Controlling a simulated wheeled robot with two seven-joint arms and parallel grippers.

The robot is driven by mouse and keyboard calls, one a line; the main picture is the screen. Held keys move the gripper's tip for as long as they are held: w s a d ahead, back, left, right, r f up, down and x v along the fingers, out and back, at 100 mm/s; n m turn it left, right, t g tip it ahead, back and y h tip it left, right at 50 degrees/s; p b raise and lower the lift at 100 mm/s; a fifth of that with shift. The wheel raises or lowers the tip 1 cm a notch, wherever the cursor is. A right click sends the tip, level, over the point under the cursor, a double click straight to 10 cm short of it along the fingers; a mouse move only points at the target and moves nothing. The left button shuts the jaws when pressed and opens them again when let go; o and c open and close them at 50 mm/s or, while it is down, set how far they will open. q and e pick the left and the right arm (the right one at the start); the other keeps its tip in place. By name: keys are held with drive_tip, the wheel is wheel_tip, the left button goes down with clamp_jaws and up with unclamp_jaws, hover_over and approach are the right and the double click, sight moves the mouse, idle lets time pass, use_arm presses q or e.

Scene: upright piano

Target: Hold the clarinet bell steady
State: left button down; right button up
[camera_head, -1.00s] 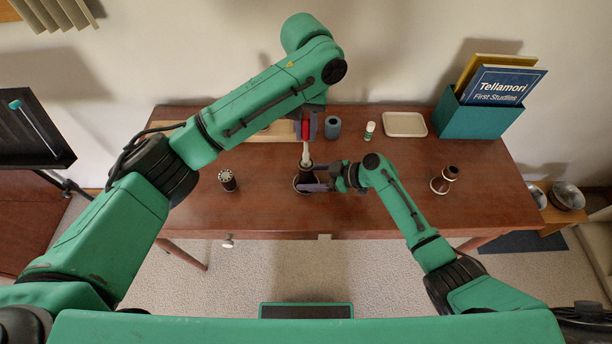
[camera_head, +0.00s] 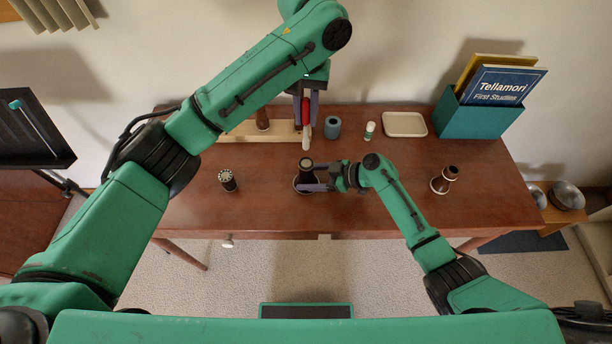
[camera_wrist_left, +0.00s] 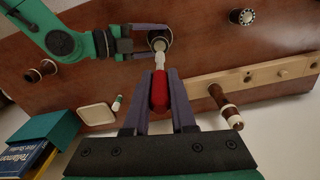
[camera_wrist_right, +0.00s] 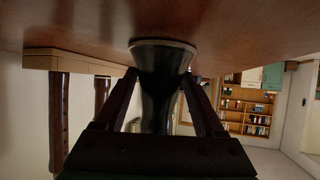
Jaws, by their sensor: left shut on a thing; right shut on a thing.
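The dark clarinet bell (camera_head: 305,172) stands on the wooden table with its wide rim down; the right wrist view shows its flared body (camera_wrist_right: 160,80) against the tabletop. My right gripper (camera_head: 320,184) is shut on the bell from the right. My left gripper (camera_head: 306,108) is shut on a red-handled tool (camera_wrist_left: 159,92) with a pale tip. In the head view that tip is behind the bell and apart from it, and the bell's top is uncovered.
A wooden rack (camera_head: 240,130) with a dark clarinet part lies at the back. A grey-blue cylinder (camera_head: 332,127), a small green-and-white tube (camera_head: 370,131), a cream tray (camera_head: 405,124) and a teal book box (camera_head: 478,119) stand behind. Dark parts stand left (camera_head: 228,180) and right (camera_head: 444,180).

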drive_tip(key=shift+s+f, duration=0.15)
drive_tip(key=shift+f, duration=0.05)
drive_tip(key=o, duration=1.5)
use_arm(q)
drive_tip(key=shift+w, duration=0.1)
use_arm(e)
drive_tip(key=shift+o, duration=0.2)
drive_tip(key=shift+d+r, duration=0.15)
drive_tip(key=v, duration=1.1)
drive_tip(key=shift+d+r, duration=0.1)
drive_tip(key=shift+d, duration=0.25)
